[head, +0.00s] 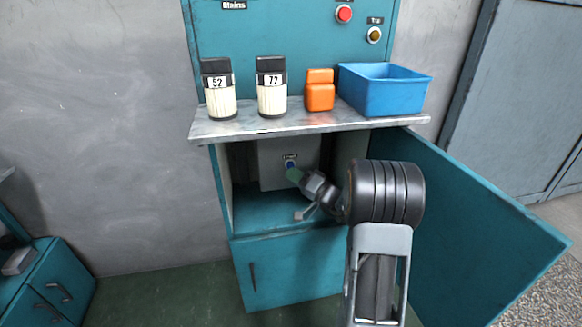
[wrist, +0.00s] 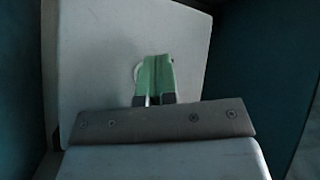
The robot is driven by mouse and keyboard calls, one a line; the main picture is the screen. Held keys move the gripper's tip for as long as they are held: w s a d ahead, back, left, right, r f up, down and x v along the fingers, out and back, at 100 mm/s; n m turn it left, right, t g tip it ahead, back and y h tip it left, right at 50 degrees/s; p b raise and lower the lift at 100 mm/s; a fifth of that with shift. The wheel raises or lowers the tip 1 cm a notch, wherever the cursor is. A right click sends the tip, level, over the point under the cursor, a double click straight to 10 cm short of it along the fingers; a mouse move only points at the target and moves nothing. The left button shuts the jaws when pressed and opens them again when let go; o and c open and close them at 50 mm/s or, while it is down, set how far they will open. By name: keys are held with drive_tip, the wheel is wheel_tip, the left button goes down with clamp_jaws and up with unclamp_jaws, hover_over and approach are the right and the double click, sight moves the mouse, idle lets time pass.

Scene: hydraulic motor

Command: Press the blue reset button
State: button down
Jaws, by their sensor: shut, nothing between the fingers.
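The blue reset button (head: 290,164) shows as a small blue spot under a label on a grey panel (head: 270,170) inside the open cabinet compartment. My gripper (head: 292,174) has green fingertips and reaches into the compartment, its tips right at the button in the head view. In the wrist view my gripper (wrist: 155,80) is shut and empty, in front of the pale panel (wrist: 100,60). A pale round rim (wrist: 137,72) shows beside the fingertips. The fingers hide the button itself there. I cannot tell whether the tips touch it.
The cabinet door (head: 460,220) stands open to the right of my arm. Above the compartment, a metal shelf (head: 240,127) holds two labelled jars (head: 220,100), an orange container (head: 319,95) and a blue bin (head: 385,95). A red button (head: 344,14) sits on the upper panel.

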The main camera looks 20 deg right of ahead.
drive_tip(key=shift+w+f+b, duration=0.1)
drive_tip(key=shift+w+b, duration=0.1)
drive_tip(key=shift+b, duration=0.15)
drive_tip(key=shift+w, duration=0.2)
drive_tip(key=shift+w+d+b, duration=0.15)
drive_tip(key=shift+w+b, duration=0.2)
drive_tip(key=shift+b, duration=0.15)
idle(0.6)
drive_tip(key=shift+s, duration=0.1)
idle(0.3)
drive_tip(key=shift+s+b, duration=0.45)
drive_tip(key=shift+s, duration=0.25)
drive_tip(key=shift+s+a+b, duration=0.2)
drive_tip(key=shift+s+b, duration=0.1)
drive_tip(key=shift+s, duration=0.5)
drive_tip(key=shift+s+a+b, duration=0.25)
drive_tip(key=shift+s+b, duration=0.05)
drive_tip(key=shift+s, duration=0.55)
drive_tip(key=shift+s+a+b, duration=0.2)
drive_tip(key=shift+s+b, duration=0.1)
drive_tip(key=shift+s, duration=0.5)
